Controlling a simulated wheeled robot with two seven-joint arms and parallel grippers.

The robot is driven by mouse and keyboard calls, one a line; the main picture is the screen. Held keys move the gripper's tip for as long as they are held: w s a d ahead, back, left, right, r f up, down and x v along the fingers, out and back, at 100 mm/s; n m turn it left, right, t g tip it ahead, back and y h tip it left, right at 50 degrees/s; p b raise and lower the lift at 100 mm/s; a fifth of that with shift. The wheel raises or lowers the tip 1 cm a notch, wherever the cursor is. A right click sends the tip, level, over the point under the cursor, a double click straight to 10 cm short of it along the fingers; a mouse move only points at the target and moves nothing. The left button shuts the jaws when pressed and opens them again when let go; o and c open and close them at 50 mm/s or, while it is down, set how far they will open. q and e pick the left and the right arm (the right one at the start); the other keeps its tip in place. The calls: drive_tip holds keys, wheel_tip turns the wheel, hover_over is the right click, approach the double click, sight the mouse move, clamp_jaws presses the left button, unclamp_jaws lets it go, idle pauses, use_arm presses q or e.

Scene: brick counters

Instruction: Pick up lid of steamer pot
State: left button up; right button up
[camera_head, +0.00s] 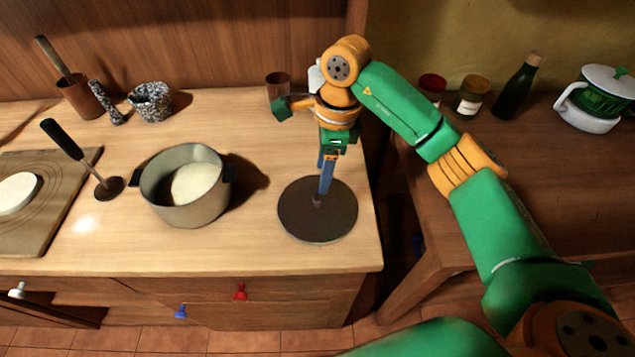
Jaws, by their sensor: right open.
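The lid (290,222) is a flat, dark round disc lying on the wooden counter, near its right end. A small knob shows at its middle, partly hidden by my gripper. My right gripper (319,197) points down over the lid, with its fingertips at the knob. The jaws are open; whether they touch the knob I cannot tell. The steamer pot (207,213) stands uncovered to the left of the lid, with a pale round thing (195,183) inside. My left gripper is not in view.
A ladle (108,188) and a board (40,230) with white dough (17,192) lie left of the pot. A mortar (152,103), a wooden container (80,97) and a brown cup (278,86) stand behind. Jars (472,95), a bottle (518,88) and a green-white pot (600,100) stand on the right table.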

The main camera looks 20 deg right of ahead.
sight(319, 197)
drive_tip(key=s+f+p, duration=0.1)
drive_tip(key=s+a+f+p, duration=0.1)
drive_tip(key=f, duration=0.1)
drive_tip(key=shift+a+f+p, duration=0.1)
drive_tip(key=shift+a+p, duration=0.05)
drive_tip(key=shift+p, duration=0.2)
drive_tip(key=shift+w+a+f, duration=0.1)
drive_tip(key=shift+w+f, duration=0.1)
drive_tip(key=shift+f, duration=1.05)
drive_tip(key=shift+w+f, duration=0.25)
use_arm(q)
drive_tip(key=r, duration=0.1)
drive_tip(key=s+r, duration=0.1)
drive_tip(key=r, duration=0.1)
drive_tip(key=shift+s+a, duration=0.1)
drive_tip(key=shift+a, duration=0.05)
use_arm(e)
drive_tip(key=shift+s+r, duration=0.1)
clamp_jaws()
